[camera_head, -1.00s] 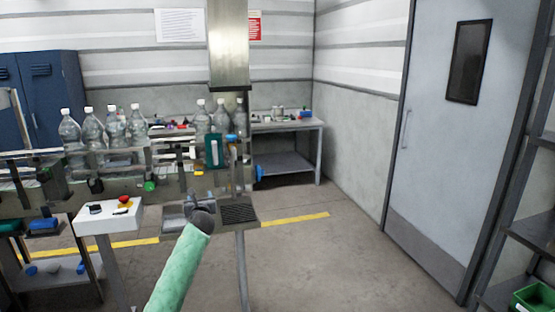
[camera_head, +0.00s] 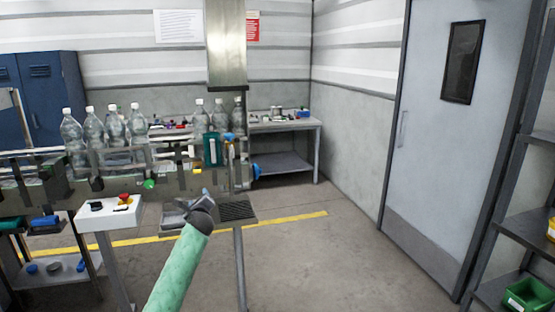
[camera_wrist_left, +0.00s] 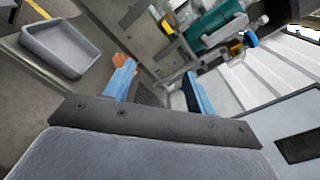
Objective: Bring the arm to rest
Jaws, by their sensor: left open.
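My left arm comes in from the bottom with a pale green sleeve. Its gripper (camera_head: 206,193) is small in the head view, in front of the bottle machine and above the grey tray and drain grate. In the left wrist view the two blue fingers of the left gripper (camera_wrist_left: 160,86) stand apart with nothing between them. An orange-brown patch shows at one fingertip; I cannot tell what it is. My right gripper is not in view.
The bottle machine with its teal part (camera_head: 212,150) stands close beyond the gripper. A grey tray (camera_wrist_left: 62,48) lies near it. A white control box (camera_head: 108,214) with a red button stands left. The floor (camera_head: 320,255) on the right is clear, before shelves with a green bin (camera_head: 528,295).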

